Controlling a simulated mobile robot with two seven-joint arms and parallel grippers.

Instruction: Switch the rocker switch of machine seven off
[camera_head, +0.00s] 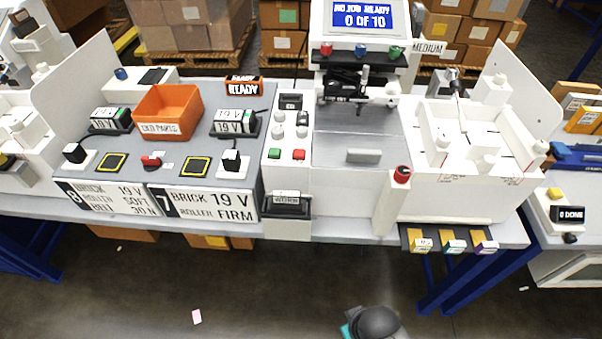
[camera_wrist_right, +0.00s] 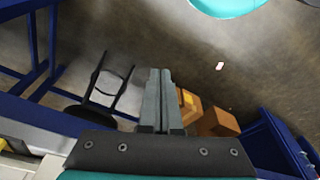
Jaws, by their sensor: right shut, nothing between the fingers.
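A sign with a large 7 (camera_head: 203,202) is on the front of the grey bench section at the left in the head view. Above it, a black block on a white base (camera_head: 231,161) stands near the section's right edge; I cannot tell whether it is the rocker switch or which way it is set. A small red switch-like part (camera_head: 151,162) lies further left, between two yellow-framed black pads. My right gripper (camera_wrist_right: 158,75) is shut and empty in the right wrist view, over the floor and away from the bench-top. My left gripper is not in view.
A sign with an 8 (camera_head: 105,198) is further left, with another black block (camera_head: 75,152) above it. An orange bin (camera_head: 168,112) stands behind. A panel with green and red buttons (camera_head: 286,154) is right of the seven sign. The floor in front is mostly clear.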

